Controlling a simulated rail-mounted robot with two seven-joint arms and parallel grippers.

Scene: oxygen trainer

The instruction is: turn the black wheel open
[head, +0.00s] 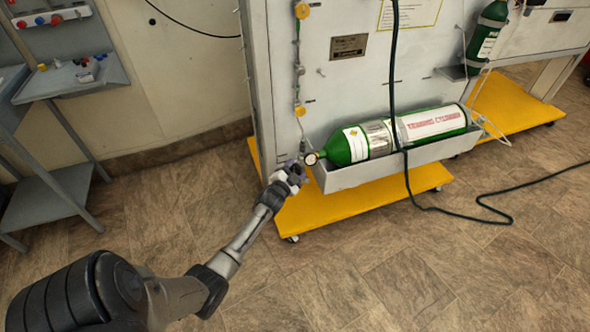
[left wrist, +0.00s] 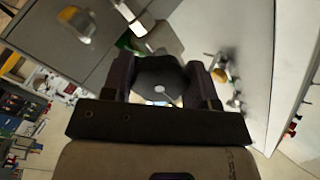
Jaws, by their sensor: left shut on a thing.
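In the left wrist view, the black wheel (left wrist: 160,78) is a dark round knob with a pale centre. It sits between the two fingers of my left gripper (left wrist: 163,82), which is shut on it. In the head view, my left gripper (head: 293,170) is at the left end of the green cylinder (head: 348,148), next to a small round gauge (head: 312,159). The wheel is hidden behind the gripper in the head view. My right gripper is not in view.
A black hose (head: 393,80) hangs down in front of the tray and runs over the floor. A grey side table (head: 75,85) with small parts stands at the left.

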